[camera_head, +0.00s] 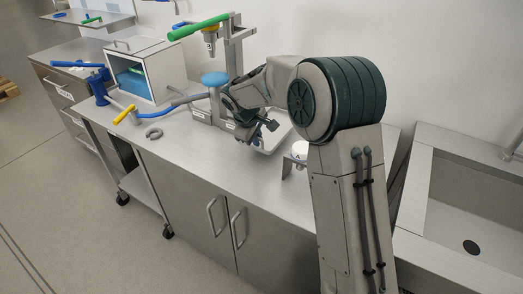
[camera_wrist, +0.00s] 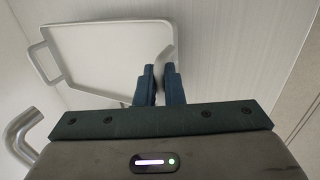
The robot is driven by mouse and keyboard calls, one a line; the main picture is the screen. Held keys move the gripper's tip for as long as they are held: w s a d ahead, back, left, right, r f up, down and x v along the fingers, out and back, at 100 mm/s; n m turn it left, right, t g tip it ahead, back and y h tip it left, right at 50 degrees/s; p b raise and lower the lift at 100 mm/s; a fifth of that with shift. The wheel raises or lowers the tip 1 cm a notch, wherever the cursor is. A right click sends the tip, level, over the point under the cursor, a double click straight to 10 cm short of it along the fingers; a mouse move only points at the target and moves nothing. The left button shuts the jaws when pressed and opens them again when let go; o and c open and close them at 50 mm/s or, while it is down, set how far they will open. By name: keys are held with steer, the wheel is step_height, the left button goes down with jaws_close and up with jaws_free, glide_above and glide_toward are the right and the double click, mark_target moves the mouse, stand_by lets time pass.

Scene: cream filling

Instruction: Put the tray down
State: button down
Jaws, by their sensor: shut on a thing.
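The tray (camera_wrist: 108,52) is a pale grey, shallow tray with a raised rim and a loop handle at each end. In the wrist view it fills the upper left, and my gripper (camera_wrist: 160,80) is shut on its right handle. In the head view the tray (camera_head: 273,137) shows only in part behind my gripper (camera_head: 262,126), over the steel counter (camera_head: 215,165). I cannot tell whether its underside touches the counter. Nothing shows lying on the tray in the wrist view.
A steel box (camera_head: 150,65), a yellow-handled tool (camera_head: 124,114) and a grey ring (camera_head: 154,133) are further left. A sink (camera_head: 470,210) is at right. The counter's front middle is clear.

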mark_target(256, 150)
step_height(256, 150, down, 6)
steer(key=shift+r, duration=0.25)
steer(key=c, duration=1.5)
jaws_free()
steer(key=shift+c, duration=0.2)
steer(key=shift+r, duration=0.1)
steer(key=v, duration=1.1)
steer(key=s+d+r+m, duration=0.2)
steer(key=s+d+m, duration=0.1)
steer(key=s+d, duration=0.3)
steer(key=s+d+r+m, duration=0.2)
steer(key=s+d+r, duration=0.15)
steer(key=s, duration=0.45)
steer(key=s+d+f+m+y, duration=0.1)
steer(key=s+d+m, duration=0.2)
steer(key=s, duration=0.5)
steer(key=s+d+f+m+g+y, duration=0.1)
steer(key=s+d+f+m, duration=0.1)
steer(key=s, duration=0.6)
steer(key=shift+d+f+m+y, duration=0.2)
steer(key=shift+d+m+y, duration=0.1)
steer(key=shift+d+m, duration=0.4)
